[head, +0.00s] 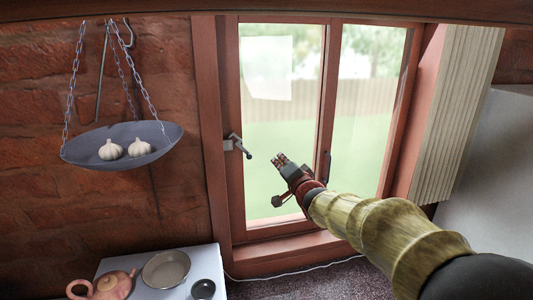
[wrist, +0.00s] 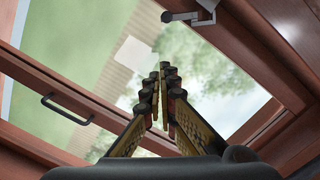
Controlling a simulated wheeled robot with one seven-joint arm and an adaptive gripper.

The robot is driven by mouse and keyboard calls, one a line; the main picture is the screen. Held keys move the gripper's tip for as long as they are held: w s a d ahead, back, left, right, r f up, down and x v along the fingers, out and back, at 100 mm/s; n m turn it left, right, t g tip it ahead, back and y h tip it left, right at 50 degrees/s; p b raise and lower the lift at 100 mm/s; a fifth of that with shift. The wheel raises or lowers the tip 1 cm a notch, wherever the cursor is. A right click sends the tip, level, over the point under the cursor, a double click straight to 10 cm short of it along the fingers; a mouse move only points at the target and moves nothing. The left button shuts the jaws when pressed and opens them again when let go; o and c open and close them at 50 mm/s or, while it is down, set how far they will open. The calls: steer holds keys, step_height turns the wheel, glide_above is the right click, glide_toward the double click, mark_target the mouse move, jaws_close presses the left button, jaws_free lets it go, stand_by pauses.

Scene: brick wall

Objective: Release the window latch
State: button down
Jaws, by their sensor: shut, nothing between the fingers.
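The window (head: 282,120) has a red-brown wooden frame and two panes. Its grey metal latch (head: 237,145) is on the left side of the frame, with a handle that slants down to the right. My gripper (head: 279,161) is in front of the left pane, to the right of the latch and slightly lower, apart from it. Its fingers are together and empty. In the wrist view the gripper (wrist: 165,70) points up at the glass, and the latch (wrist: 190,16) is at the top, beyond the fingertips. A dark handle (wrist: 68,109) shows at the left there.
A hanging scale pan (head: 122,145) with two garlic bulbs is left of the window. A white table (head: 130,262) below it bears a clay teapot, a bowl and a dark cup. A pale shutter (head: 455,110) stands to the right.

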mark_target(241, 146)
steer(key=w+a+f+p, duration=0.2)
steer(key=w+a, duration=0.4)
steer(key=w, duration=0.3)
steer(key=shift+w+m, duration=0.4)
steer(key=shift+a+f, duration=0.15)
steer(key=shift+f, duration=0.05)
steer(key=shift+s+a+f+b, duration=0.1)
steer(key=shift+a+f+b, duration=0.4)
steer(key=shift+b, duration=0.55)
steer(key=shift+f, duration=0.1)
